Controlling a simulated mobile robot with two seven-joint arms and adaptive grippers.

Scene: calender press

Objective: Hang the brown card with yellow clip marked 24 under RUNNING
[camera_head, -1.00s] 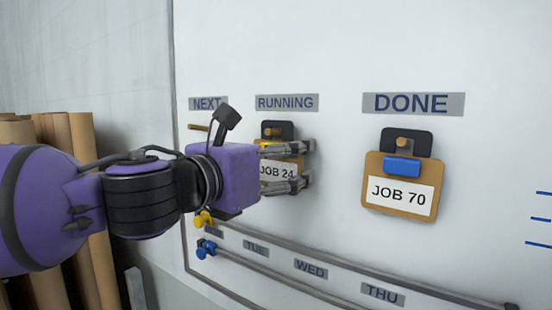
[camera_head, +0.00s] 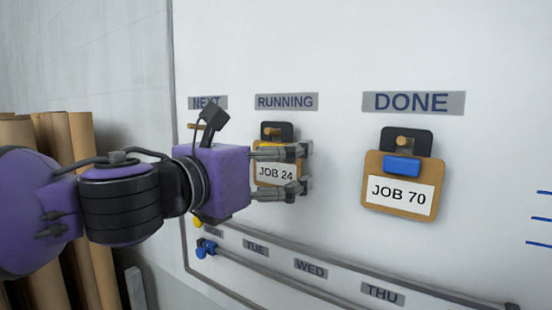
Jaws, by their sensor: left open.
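The brown card marked JOB 24 (camera_head: 276,173), with a yellow clip, is under the RUNNING label (camera_head: 286,102) on the white board. Its dark top tab (camera_head: 277,130) sits at the wooden peg (camera_head: 270,132) there. My left gripper (camera_head: 303,168) is open, with one finger above the other in front of the card. The fingers hide part of the clip and the card's right side. Whether they touch the card cannot be told. My right gripper is not in view.
A brown card marked JOB 70 (camera_head: 398,198) with a blue clip hangs under DONE (camera_head: 413,103). A bare peg shows under NEXT (camera_head: 207,103). Below are rails with a blue knob (camera_head: 206,249) and weekday labels. Brown rolls (camera_head: 80,150) stand at the left.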

